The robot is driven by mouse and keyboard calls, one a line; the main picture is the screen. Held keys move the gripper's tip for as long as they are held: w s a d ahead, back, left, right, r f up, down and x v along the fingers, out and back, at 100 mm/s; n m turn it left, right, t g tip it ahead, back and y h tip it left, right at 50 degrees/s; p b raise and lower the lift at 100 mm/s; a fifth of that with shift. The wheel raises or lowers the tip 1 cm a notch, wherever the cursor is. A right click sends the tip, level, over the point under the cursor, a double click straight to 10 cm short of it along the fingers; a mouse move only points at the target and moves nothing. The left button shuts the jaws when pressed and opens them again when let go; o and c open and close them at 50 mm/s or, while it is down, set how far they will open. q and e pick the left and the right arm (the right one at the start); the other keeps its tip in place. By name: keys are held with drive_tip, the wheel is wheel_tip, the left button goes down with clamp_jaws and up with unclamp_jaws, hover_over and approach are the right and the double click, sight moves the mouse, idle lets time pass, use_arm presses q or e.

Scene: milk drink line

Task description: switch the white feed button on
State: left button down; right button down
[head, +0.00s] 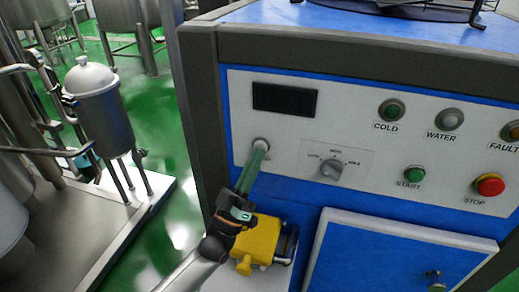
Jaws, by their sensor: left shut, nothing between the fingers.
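A pale round button (261,142) sits on the light grey control panel (350,108), below the dark display; no label for it can be read. It looks like the white feed button. My left gripper (257,153) comes up from below, with its greenish fingers shut and empty. Its tips overlap the lower part of the button in the head view, and I cannot tell whether they touch it. The fingers hide part of the button and any marking below it. My right gripper is not in view.
The panel also has a dark display (284,99), a rotary selector (331,168), a green START button (414,174) and a red STOP button (490,185). A yellow block (263,240) is below, near my arm. A steel vessel (101,116) stands left, across green floor.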

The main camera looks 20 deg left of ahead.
use_arm(q)
drive_tip(key=shift+s, duration=0.1)
drive_tip(key=shift+s+p, duration=0.55)
drive_tip(key=shift+s, duration=0.25)
drive_tip(key=s+p, duration=0.2)
drive_tip(key=s, duration=0.4)
drive_tip(key=shift+p, duration=0.4)
drive_tip(key=shift+a, duration=0.1)
